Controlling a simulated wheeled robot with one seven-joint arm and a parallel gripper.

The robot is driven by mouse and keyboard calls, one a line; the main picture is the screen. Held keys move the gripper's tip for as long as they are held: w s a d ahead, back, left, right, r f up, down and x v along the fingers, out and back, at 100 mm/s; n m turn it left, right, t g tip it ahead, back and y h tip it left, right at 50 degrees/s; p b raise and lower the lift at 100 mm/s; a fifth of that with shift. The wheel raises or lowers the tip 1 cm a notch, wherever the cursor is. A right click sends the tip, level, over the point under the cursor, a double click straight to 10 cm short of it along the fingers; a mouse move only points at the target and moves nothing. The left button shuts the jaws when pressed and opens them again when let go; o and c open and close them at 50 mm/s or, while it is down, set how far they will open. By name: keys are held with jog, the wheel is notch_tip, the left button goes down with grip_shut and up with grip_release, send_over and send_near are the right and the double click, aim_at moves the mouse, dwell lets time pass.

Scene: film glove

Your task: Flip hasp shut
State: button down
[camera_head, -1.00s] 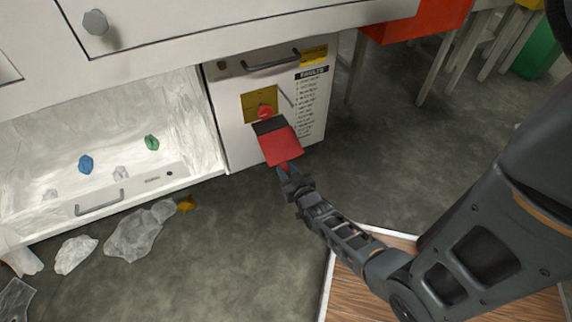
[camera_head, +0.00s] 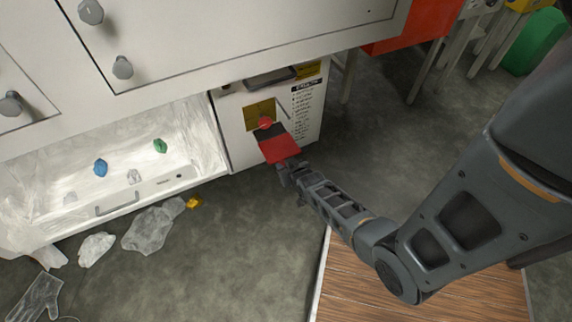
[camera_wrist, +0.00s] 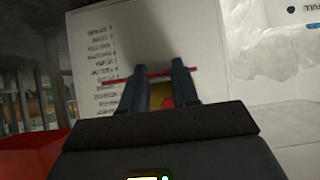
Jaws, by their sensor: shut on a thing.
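A white cabinet (camera_head: 235,135) carries a yellow plate (camera_head: 258,112) on its front. A red hasp piece (camera_head: 265,122) shows as a small red knob on that plate. My gripper (camera_head: 268,129) reaches the plate from below and is shut on the red piece. In the wrist view, my gripper's two dark fingers (camera_wrist: 160,72) stand in front of the cabinet face. Yellow and a bit of red show between them, and a thin red bar (camera_wrist: 110,82) crosses at the fingers. The fingers hide most of the hasp, so its exact angle cannot be told.
An open clear-lined drawer (camera_head: 118,208) with blue and green lumps is at left. Crumpled clear film (camera_head: 150,228) and a yellow scrap (camera_head: 193,203) lie on the floor. A white counter overhangs above. A red bin (camera_head: 410,38) stands at upper right.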

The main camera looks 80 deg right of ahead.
jog(key=r+p, duration=0.1)
jog(key=p, duration=0.1)
jog(key=r+g+y+p, duration=0.1)
jog(key=r+y+p, duration=0.1)
jog(key=r+p, duration=0.1)
jog(key=shift+w+d+g+p, duration=0.3)
jog(key=shift+w+d+g, duration=0.05)
jog(key=shift+g, duration=0.05)
jog(key=r+y+p, duration=0.1)
jog(key=w+d+r+g+y+p, duration=0.1)
jog(key=shift+r+p, duration=0.3)
jog(key=shift+p, duration=0.05)
jog(key=shift+w+d+r+b, duration=0.35)
jog(key=shift+w+d+r, duration=0.8)
jog(key=shift+d, duration=0.35)
jog(key=shift+w+d+r+b, duration=0.3)
jog(key=shift+w+d+r, duration=0.6)
jog(key=shift+w+d, duration=0.5)
jog(key=shift+w+d+r+b, duration=0.35)
jog(key=shift+w+d+r, duration=0.75)
jog(key=shift+d, duration=0.45)
jog(key=c, duration=1.2)
grip_release()
jog(key=o, duration=0.4)
jog(key=shift+f+g, duration=0.15)
jog(key=shift+g, duration=0.15)
jog(key=shift+c, duration=0.2)
